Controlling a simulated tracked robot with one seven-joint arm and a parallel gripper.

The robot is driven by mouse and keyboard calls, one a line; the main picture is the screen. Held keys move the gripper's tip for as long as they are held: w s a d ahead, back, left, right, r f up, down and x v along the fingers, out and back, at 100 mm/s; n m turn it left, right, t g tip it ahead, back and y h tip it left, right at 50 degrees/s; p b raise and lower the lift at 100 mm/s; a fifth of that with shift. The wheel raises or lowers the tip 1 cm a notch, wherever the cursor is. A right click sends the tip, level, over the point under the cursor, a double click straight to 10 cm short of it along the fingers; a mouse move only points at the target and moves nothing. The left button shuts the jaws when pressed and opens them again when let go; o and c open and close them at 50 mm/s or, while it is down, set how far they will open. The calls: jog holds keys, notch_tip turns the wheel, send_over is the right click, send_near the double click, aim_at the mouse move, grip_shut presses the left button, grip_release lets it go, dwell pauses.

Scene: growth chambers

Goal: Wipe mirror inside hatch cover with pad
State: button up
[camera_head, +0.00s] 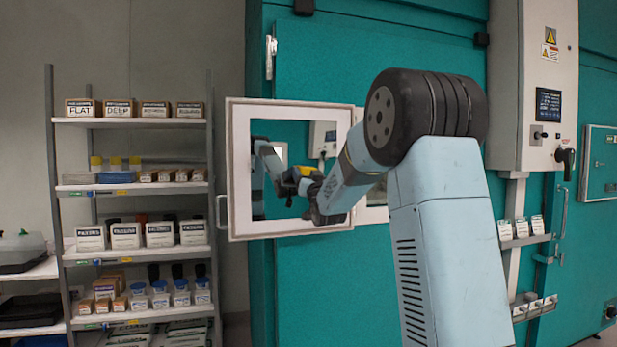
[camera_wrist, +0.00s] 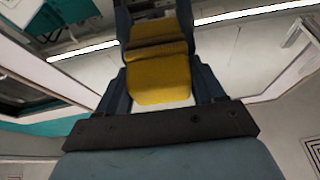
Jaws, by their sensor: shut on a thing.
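The hatch cover (camera_head: 239,170) stands open on the teal chamber front in the head view, a pale frame around a mirror (camera_head: 285,133). The mirror reflects my arm. My gripper (camera_wrist: 157,45) is shut on a yellow pad (camera_wrist: 158,78), which shows between the dark fingers in the wrist view. In the head view my wrist is in front of the mirror's lower right part and hides some of it. Yellow shows there too, but I cannot tell pad from reflection. Whether the pad touches the mirror is not clear.
Shelves (camera_head: 140,250) with boxes and bottles stand left of the cover. A control box (camera_head: 533,90) with a dark handle is at the right, above small racks (camera_head: 525,241). Dark trays (camera_head: 22,252) sit at the far left.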

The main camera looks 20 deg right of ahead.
jog(key=a, duration=0.4)
jog(key=shift+s, duration=0.1)
dwell(0.3)
jog(key=shift+s+d, duration=0.1)
jog(key=s, duration=0.8)
jog(key=shift+s+d, duration=0.15)
jog(key=shift+s, duration=0.25)
jog(key=shift+f, duration=0.15)
dwell(0.5)
